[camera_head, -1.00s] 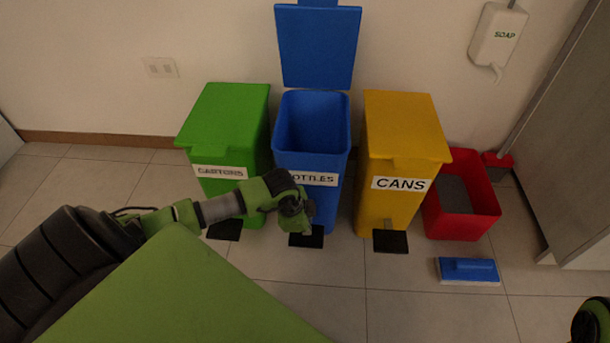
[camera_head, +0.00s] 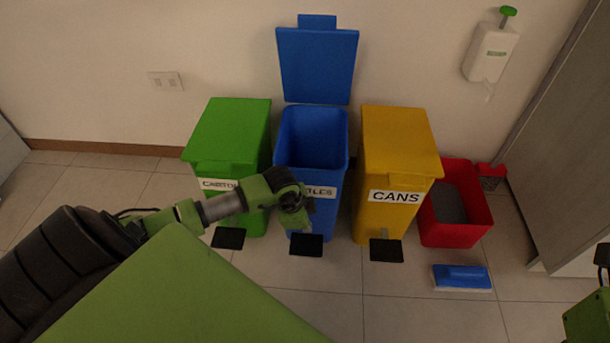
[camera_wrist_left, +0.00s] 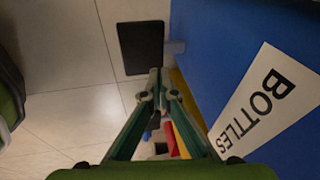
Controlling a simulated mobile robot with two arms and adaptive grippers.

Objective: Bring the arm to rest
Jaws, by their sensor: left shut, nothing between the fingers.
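My left arm reaches in from the left in the head view. At the right edge of the head view a green part of my right arm (camera_head: 587,320) shows, cut off by the frame. Its fingers cannot be made out.
The blue bin's lid (camera_head: 317,66) stands open. A closed green bin (camera_head: 232,128) and closed yellow bin (camera_head: 400,145) flank it. Black pedals (camera_head: 306,245) jut out at their feet.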

